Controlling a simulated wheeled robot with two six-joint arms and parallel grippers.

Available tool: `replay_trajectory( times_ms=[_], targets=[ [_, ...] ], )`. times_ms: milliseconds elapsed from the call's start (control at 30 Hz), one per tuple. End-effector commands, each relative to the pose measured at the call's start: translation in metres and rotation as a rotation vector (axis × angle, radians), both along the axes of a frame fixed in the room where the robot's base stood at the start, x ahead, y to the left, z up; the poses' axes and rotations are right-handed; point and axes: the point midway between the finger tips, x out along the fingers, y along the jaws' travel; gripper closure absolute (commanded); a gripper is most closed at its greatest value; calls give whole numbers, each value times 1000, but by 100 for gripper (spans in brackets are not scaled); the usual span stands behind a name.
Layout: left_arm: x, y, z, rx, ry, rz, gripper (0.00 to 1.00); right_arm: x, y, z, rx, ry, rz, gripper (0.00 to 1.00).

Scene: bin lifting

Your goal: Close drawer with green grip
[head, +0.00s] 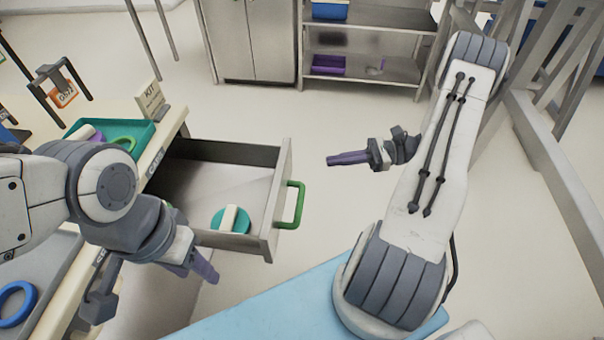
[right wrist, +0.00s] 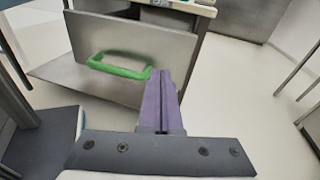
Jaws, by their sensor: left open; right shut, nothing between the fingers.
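The drawer (head: 286,178) is pulled out from the table, and its front carries a green grip (head: 294,205). A teal round thing with a white bar (head: 231,220) lies inside. My right gripper (head: 330,160) is shut and empty, a short way to the right of the drawer front, touching nothing in the head view. In the right wrist view its purple fingers (right wrist: 165,85) are together beside the green grip (right wrist: 118,66), in front of the drawer front (right wrist: 135,45). My left gripper (head: 212,276) is open and lies in front of the drawer's near side; its fingertips are partly hidden.
The table (head: 172,130) at left bears a green tray (head: 140,136), a KIT sign (head: 150,102) and a blue ring (head: 15,303). A light blue surface (head: 270,309) lies in front. A shelf (head: 375,75) stands at the back. The floor right of the drawer is clear.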

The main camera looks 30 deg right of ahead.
Motion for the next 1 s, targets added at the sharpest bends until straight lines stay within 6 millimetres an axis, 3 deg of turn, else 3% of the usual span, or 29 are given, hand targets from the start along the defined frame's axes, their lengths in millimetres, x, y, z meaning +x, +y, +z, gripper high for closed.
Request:
replay_trajectory(
  times_ms=[33,100,267,467,800,1000],
  targets=[
    [0,0,-12,0,0,0,50,-4,-18,-20,46,4,-80,100],
    [0,0,-16,0,0,0,50,-8,-35,-31,90,1,-155,100],
    [0,0,-18,0,0,0,50,-10,-48,-39,133,-3,-227,100],
    [0,0,-13,-1,-1,0,50,5,-24,-37,135,-2,-224,100],
    [0,0,-7,-1,-1,0,50,45,36,-37,133,-1,-222,100],
    [0,0,-4,-1,-1,0,50,60,58,-38,132,-3,-223,100]
  ],
)
